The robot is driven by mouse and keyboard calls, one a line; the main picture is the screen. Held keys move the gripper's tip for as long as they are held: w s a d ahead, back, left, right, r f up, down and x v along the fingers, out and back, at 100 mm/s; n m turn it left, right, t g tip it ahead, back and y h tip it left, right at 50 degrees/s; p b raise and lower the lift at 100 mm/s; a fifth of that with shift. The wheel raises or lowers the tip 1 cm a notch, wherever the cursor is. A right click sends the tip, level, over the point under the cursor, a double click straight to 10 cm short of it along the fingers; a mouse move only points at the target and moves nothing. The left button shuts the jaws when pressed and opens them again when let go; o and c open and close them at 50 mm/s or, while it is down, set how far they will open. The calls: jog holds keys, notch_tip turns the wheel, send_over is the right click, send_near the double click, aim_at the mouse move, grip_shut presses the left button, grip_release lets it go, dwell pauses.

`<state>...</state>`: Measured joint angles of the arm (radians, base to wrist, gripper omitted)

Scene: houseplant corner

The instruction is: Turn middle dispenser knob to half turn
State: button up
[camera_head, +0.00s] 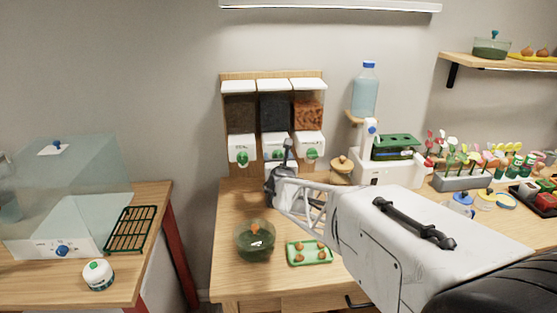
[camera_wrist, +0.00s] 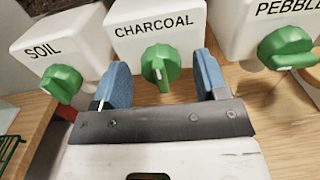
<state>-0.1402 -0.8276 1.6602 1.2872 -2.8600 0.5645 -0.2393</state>
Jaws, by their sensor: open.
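The dispenser (camera_head: 274,110) has three hoppers on a wooden back. The middle one is labelled CHARCOAL in the wrist view and has a green knob (camera_wrist: 160,66) with a raised grip bar. The bar looks close to upright. My gripper (camera_wrist: 161,72) is open, with one blue finger on the left and one on the right of this knob. There are visible gaps, and no contact shows. In the head view my gripper (camera_head: 281,158) is in front of the middle unit and hides most of that knob.
The SOIL knob (camera_wrist: 62,84) and PEBBLE knob (camera_wrist: 286,47) flank the middle one closely. Below the dispenser are a glass bowl (camera_head: 255,241) and a green tray (camera_head: 310,259). A bottle unit (camera_head: 385,170) stands to the right.

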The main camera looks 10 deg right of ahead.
jog(key=c, duration=0.9)
jog(key=shift+m, duration=0.3)
